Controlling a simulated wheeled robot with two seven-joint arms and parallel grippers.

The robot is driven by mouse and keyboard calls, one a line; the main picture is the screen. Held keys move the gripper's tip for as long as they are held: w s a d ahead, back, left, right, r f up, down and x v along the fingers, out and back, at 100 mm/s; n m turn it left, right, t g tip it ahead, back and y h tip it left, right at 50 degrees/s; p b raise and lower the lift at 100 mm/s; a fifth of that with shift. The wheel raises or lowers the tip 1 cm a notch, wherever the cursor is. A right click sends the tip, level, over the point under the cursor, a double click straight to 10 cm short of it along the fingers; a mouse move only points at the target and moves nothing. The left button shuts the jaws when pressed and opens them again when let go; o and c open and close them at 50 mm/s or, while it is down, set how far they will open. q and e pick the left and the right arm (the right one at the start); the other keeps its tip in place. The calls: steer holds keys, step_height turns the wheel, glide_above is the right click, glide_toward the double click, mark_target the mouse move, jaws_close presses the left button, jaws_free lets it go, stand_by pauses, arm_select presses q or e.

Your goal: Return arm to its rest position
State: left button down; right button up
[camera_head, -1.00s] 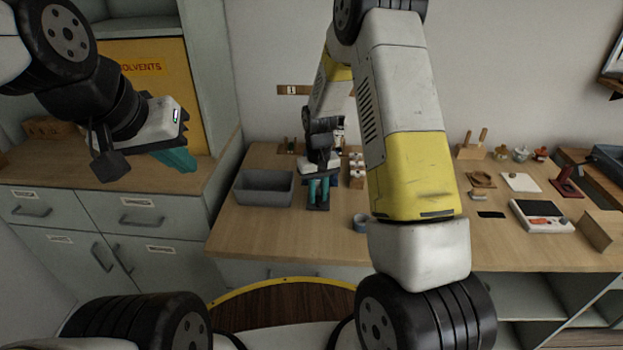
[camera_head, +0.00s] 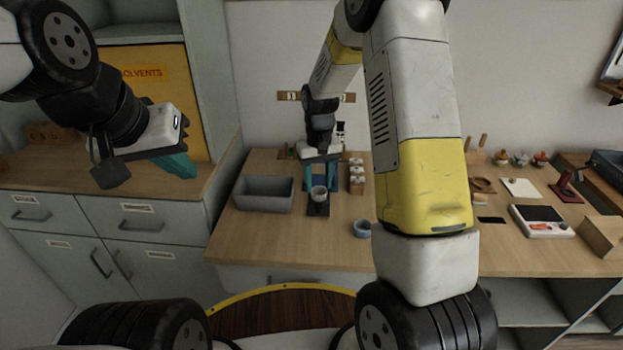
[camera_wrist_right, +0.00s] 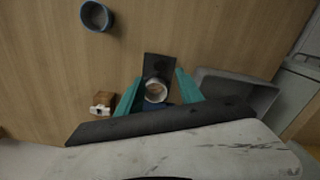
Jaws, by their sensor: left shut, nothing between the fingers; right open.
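My right gripper (camera_head: 320,172) is open above the wooden bench. Its teal fingers stand apart on either side of a small white cup with brown contents (camera_head: 319,193), which sits on a dark stand (camera_head: 318,210). In the right wrist view the fingers of the right gripper (camera_wrist_right: 158,95) flank the cup (camera_wrist_right: 155,90), and it does not look gripped. My left gripper (camera_head: 178,165) is shut and empty, held over the left counter, in front of the yellow solvents cabinet.
A grey bin (camera_head: 264,207) stands left of the stand. A blue-grey cup (camera_head: 362,229) stands to its right, also in the wrist view (camera_wrist_right: 97,16). Small jars (camera_head: 357,181) stand behind. A scale (camera_head: 541,222) sits at far right.

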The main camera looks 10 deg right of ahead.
steer(key=shift+r, duration=0.6)
steer(key=s+d+r+m+t+y, duration=0.1)
steer(key=s+r, duration=0.4)
steer(key=r, duration=0.3)
steer(key=s+d+r+t, duration=0.1)
steer(key=s+r+t, duration=0.1)
steer(key=s+r, duration=0.5)
steer(key=s+r+t, duration=0.1)
steer(key=s+r, duration=0.3)
steer(key=s, duration=0.2)
steer(key=s+r+t+y, duration=0.1)
steer(key=s+r+t, duration=0.1)
steer(key=s+r, duration=0.2)
steer(key=s+d, duration=0.1)
steer(key=s, duration=0.2)
steer(key=shift+m, duration=0.3)
